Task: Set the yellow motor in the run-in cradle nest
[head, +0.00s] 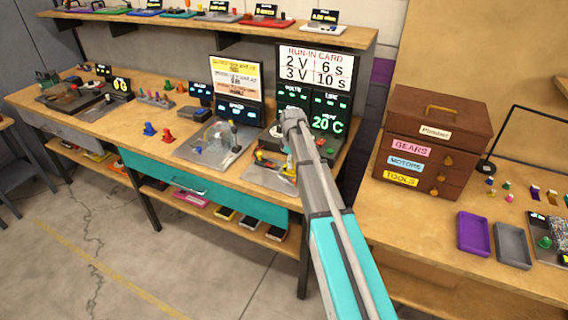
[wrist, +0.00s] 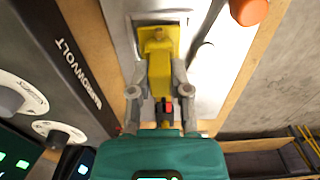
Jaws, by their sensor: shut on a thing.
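In the wrist view my gripper (wrist: 159,78) is shut on the yellow motor (wrist: 157,46), with a finger on each side of it. The motor's yellow end lies over a pale metal plate (wrist: 207,75), close to a light grey bracket that may be the cradle nest (wrist: 160,17). I cannot tell whether the motor touches or sits in it. In the head view my arm reaches over the bench to a metal plate (head: 255,181) below the run-in card display; the arm hides much of the gripper and motor.
An orange round part (wrist: 248,11) is at upper right. In the head view, a brown drawer chest (head: 432,137) stands right of the arm, and a fixture plate (head: 213,144) lies to the left.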

